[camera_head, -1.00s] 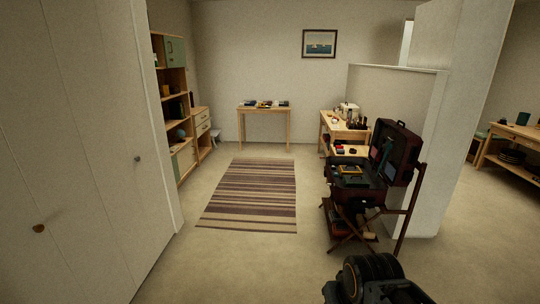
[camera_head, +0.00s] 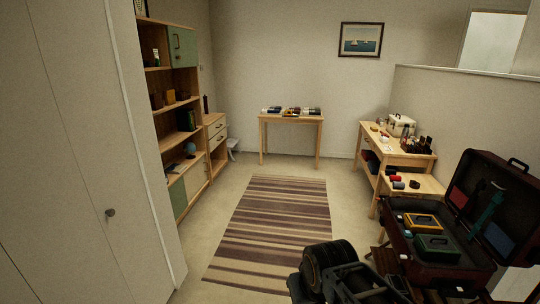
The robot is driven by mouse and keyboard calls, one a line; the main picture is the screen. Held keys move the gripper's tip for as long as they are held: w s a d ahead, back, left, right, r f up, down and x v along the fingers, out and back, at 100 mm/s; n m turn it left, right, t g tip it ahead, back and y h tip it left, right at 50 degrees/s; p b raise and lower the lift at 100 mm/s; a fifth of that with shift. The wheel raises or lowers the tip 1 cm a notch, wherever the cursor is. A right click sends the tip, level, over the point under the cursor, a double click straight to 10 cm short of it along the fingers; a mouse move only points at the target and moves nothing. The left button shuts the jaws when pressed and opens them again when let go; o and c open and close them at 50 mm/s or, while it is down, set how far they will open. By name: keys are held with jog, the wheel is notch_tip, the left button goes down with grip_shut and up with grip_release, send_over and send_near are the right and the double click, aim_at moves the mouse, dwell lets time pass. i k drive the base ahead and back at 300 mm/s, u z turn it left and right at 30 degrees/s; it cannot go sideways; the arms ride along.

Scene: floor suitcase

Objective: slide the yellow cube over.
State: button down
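I cannot make out a yellow cube for certain. A small yellow-orange block (camera_head: 170,97) stands on a shelf of the bookcase at left. A yellow-edged flat box (camera_head: 423,221) lies in the open suitcase at right. Small yellowish items are also among the things on the far table, too small to tell. My dark arm shows at the bottom centre, with a round joint and angular links. I cannot pick out the fingertips of my gripper, and it is far from the shelf block.
The open dark suitcase (camera_head: 435,258) stands at right on a stand, beside a wooden side table (camera_head: 409,158). A far table (camera_head: 291,119) stands against the back wall. A striped rug (camera_head: 272,220) covers clear floor ahead. A tall white cabinet (camera_head: 85,150) is close at left.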

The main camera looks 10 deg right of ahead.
aim_at(427, 224)
jog(key=z, duration=0.2)
jog(key=i, duration=2.1)
jog(key=z, duration=1.5)
jog(key=i, duration=1.35)
jog(key=z, duration=1.1)
jog(key=i, duration=0.25)
jog(key=z, duration=0.2)
